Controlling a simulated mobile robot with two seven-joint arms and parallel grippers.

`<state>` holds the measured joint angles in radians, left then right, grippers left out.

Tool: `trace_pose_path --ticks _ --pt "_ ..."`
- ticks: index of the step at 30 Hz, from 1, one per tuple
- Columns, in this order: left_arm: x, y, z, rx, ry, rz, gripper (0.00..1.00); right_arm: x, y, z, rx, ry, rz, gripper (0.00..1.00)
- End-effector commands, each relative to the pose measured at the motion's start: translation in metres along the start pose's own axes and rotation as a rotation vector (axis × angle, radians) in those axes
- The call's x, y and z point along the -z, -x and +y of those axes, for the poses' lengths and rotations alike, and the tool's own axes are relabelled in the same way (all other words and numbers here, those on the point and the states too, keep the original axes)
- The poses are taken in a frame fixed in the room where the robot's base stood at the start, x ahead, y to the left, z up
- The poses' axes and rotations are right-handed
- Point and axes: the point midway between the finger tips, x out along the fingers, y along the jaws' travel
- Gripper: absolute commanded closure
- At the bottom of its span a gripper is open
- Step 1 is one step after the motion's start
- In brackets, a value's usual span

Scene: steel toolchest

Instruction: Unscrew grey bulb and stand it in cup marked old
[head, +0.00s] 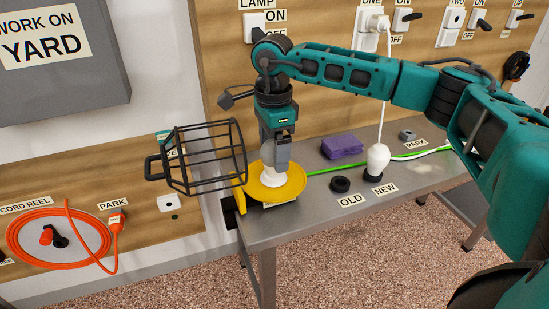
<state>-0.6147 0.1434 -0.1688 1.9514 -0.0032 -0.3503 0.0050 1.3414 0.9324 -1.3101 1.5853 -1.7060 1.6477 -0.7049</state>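My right gripper (274,166) points straight down over the yellow dish-shaped lamp base (292,188) at the left end of the steel bench. A pale bulb (271,177) stands in the middle of the dish, directly under and touching or nearly touching the fingertips. The fingers hide its top, and I cannot tell whether they are closed on it. The black cup (340,184) behind the OLD label looks empty. A white bulb (378,158) stands upright in the dark cup (372,176) by the NEW label. My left gripper is out of view.
A black wire cage (203,158) with a handle stands out just left of the lamp. A purple block (342,146), a green cable (398,158) and a grey ring (407,135) are on the bench (315,213). A white cord hangs behind the white bulb.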

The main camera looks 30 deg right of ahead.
Motion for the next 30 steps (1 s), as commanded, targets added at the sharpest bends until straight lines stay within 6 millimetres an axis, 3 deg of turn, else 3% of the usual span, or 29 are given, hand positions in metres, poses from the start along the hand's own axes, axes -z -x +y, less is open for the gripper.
trace_pose_path --ticks 12,17,24,30 --pt "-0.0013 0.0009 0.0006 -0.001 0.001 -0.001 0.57 -0.0002 0.0003 0.0000 0.000 0.000 0.000 0.53" --pt "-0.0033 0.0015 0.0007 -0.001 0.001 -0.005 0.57 -0.0003 0.0003 -0.0001 0.001 0.061 -0.001 0.54" --pt "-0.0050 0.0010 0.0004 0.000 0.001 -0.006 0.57 -0.0005 0.0004 -0.0003 0.002 0.371 -0.001 0.54" --pt "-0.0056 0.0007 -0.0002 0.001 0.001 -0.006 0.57 -0.0004 0.0008 -0.0003 0.002 0.519 0.000 0.54"
